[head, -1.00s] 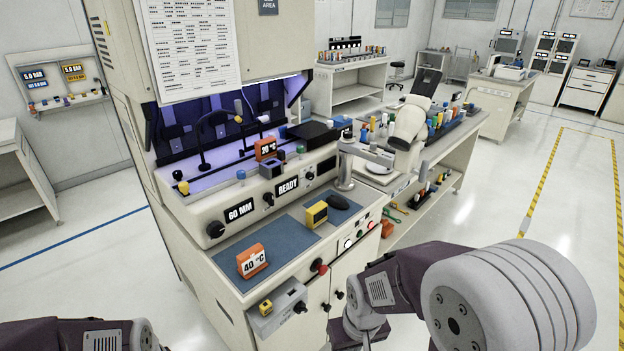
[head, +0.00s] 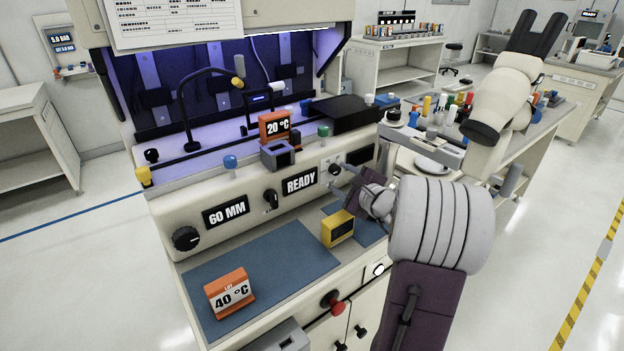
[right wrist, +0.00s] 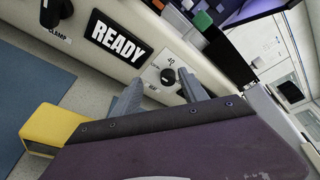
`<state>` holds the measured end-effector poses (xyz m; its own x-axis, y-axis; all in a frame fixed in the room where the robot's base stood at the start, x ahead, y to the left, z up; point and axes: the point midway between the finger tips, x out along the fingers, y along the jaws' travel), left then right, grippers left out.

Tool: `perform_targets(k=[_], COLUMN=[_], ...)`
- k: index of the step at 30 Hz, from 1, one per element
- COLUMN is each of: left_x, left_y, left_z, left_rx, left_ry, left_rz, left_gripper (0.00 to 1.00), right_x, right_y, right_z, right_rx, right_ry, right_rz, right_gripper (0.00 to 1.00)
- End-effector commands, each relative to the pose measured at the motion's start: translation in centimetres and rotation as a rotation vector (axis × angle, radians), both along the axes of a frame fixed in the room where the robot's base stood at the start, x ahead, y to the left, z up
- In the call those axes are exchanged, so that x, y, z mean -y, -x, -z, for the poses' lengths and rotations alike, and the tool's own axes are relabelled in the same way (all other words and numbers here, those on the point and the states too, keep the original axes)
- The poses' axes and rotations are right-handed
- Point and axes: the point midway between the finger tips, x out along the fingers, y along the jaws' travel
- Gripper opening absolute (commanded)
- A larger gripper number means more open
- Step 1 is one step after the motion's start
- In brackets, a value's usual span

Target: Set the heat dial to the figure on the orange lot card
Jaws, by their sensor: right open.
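The orange lot card (head: 230,294) stands on the blue mat at the front left of the bonder and reads 40 °C. A second orange card (head: 274,128), reading 20 °C, stands higher on the machine. The small black heat dial (right wrist: 168,76) is on the pale panel right of the READY display, with a 40 mark beside it. I cannot tell its setting; it is partly hidden in the head view. My right gripper (head: 341,180) is open before the panel; in the right wrist view its fingers (right wrist: 160,85) point at the dial, one on either side. My left gripper is out of view.
Left of the dial are the READY display (head: 300,182), a black clamp knob (head: 270,198), the 60 MM display (head: 226,210) and a larger black knob (head: 186,238). A yellow block (head: 338,228) stands below my right gripper. A red button (head: 335,302) is on the front edge.

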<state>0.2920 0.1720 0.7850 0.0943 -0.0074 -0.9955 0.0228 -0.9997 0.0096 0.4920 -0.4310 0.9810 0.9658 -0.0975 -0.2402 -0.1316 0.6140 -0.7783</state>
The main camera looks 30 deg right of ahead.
Motion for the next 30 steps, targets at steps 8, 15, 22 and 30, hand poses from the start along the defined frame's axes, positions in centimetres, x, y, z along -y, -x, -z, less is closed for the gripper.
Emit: perform_targets(k=[8,15,22,30], left_x=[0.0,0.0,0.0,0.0], left_y=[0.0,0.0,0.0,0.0], left_z=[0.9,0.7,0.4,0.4], left_rx=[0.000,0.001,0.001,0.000], left_ry=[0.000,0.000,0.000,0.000], left_rz=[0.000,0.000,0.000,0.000], left_gripper=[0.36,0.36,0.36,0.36], right_x=[2.9,3.5,4.1,4.2], right_y=[1.6,-2.7,-6.2,-6.9], right_z=[1.3,2.5,3.3,3.6], right_rx=[-0.007,-0.010,-0.008,-0.009], right_ry=[-0.004,-0.006,-0.005,-0.004], right_rz=[0.070,0.065,0.066,0.067], right_gripper=[0.51,0.51,0.51,0.51])
